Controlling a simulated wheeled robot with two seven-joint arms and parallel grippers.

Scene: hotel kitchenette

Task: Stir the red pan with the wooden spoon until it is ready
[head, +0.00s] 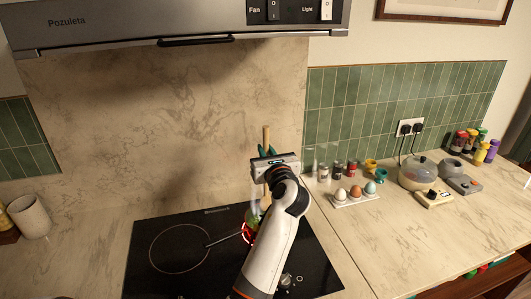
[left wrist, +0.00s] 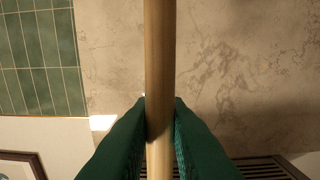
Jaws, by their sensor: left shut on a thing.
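My left gripper (head: 267,154) is shut on the wooden spoon (head: 266,136), whose light handle stands up above the fingers in the head view. In the left wrist view the handle (left wrist: 160,60) runs between the two green fingers (left wrist: 160,125). The red pan (head: 247,232) is on the black cooktop, mostly hidden behind my left arm. Only part of its red rim and its dark handle (head: 224,238) show. The spoon's lower end and the pan's contents cannot be made out clearly. My right gripper is not in view.
The black cooktop (head: 150,268) has a free ring at its left. Egg tray (head: 356,200), spice jars (head: 337,170) and a lidded cooker (head: 418,174) stand on the right counter. A range hood (head: 130,30) hangs above. A beige cup (head: 30,216) stands at left.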

